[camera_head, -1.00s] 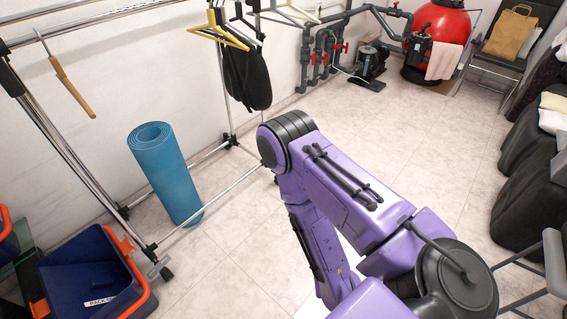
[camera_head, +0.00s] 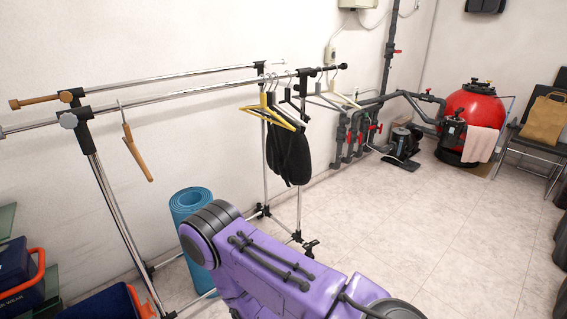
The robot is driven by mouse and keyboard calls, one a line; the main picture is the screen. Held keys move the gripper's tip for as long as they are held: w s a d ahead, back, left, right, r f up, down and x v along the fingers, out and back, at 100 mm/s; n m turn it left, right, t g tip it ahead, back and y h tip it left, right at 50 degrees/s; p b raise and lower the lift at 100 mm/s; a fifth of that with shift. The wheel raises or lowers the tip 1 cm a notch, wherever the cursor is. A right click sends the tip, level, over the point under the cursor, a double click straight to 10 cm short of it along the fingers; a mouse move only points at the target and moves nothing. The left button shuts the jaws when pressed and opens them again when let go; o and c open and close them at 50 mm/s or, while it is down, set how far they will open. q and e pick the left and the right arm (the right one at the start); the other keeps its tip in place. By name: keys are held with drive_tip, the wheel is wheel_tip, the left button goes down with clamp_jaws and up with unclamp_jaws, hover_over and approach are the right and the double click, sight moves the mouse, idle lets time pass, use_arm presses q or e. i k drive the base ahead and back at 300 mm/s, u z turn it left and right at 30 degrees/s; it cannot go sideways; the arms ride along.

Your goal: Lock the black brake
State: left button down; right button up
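A chrome clothes rack (camera_head: 175,80) with black joints stands along the left wall. A small black caster (camera_head: 310,246) shows at the foot of its far end, and another black foot fitting (camera_head: 263,211) sits closer to the wall. Which part is the black brake, and whether it is locked, is too small to tell. The near lower end of the rack is largely cut off by the bottom edge. My purple arm crosses the bottom middle, in front of part of the rack's base. Neither gripper is in view.
A blue rolled mat (camera_head: 190,205) stands upright by the rack. Yellow hangers (camera_head: 272,117) and a black bag (camera_head: 292,155) hang at its far end. Blue bins (camera_head: 18,275) stand lower left. Pipes, a pump and a red tank (camera_head: 475,115) stand at the back. The right floor (camera_head: 440,240) is mostly clear.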

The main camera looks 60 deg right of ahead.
sight(314, 242)
drive_tip(key=i, duration=0.6)
drive_tip(key=z, duration=2.3)
drive_tip(key=i, duration=1.5)
drive_tip(key=u, duration=0.5)
